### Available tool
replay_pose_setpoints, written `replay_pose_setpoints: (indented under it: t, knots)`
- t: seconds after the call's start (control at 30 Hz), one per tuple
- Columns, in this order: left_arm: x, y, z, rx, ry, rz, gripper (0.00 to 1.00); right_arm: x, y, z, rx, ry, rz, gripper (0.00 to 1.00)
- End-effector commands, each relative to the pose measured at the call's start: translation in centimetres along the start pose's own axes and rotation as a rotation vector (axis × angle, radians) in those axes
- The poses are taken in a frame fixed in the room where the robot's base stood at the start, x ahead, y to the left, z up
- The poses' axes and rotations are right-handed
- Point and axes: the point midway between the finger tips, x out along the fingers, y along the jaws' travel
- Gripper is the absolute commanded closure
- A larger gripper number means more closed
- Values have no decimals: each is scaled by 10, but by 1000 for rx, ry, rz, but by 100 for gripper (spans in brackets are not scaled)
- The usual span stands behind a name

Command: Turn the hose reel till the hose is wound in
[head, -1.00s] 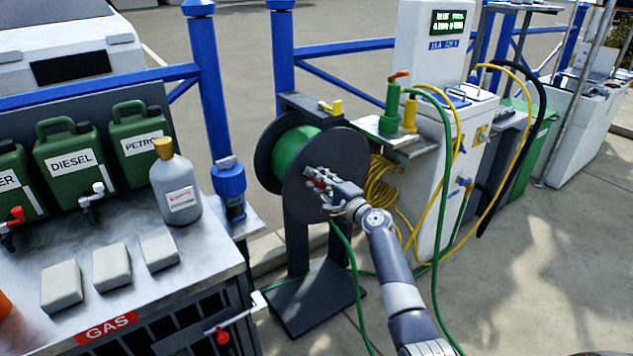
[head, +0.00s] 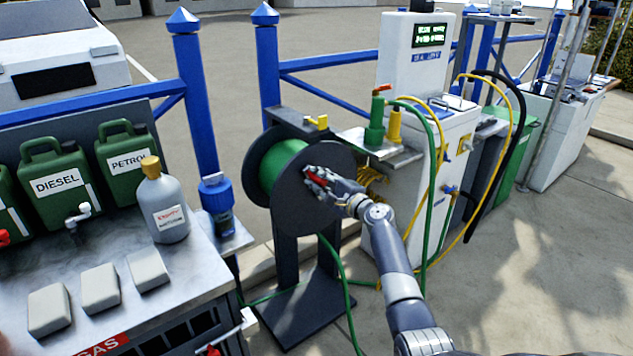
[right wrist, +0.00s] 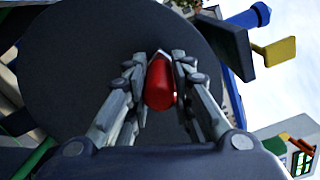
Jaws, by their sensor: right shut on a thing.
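The hose reel (head: 300,215) is a dark disc-sided drum on a stand, with green hose (head: 276,160) wound on it. A length of green hose hangs from the reel to the ground. My right gripper (head: 316,179) is at the face of the near disc, shut on the red crank handle (right wrist: 160,82). In the right wrist view the handle sits between both fingers, with the dark disc (right wrist: 95,50) behind it. My left gripper is not in view.
A bench at left holds green cans (head: 60,185), a grey bottle (head: 163,205) and pale blocks (head: 100,288). A white pedestal (head: 400,75) with green and yellow hoses stands right of the reel. Blue railings run behind. Paving at right is open.

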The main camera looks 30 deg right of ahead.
Motion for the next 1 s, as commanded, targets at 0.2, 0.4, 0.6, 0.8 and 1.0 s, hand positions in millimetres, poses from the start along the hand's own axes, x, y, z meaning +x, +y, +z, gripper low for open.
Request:
replay_pose_setpoints:
  t: [0.2,0.4,0.6,0.8,1.0]
  knots:
    - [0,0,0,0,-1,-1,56,-1,-2,-3,-4,6,-2,100]
    - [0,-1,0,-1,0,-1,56,-1,-2,-3,-4,6,-2,100]
    - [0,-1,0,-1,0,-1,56,-1,-1,-2,-3,4,-1,57]
    - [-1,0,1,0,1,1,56,0,0,-1,-2,2,0,57]
    - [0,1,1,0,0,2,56,-10,0,-2,-1,2,0,57]
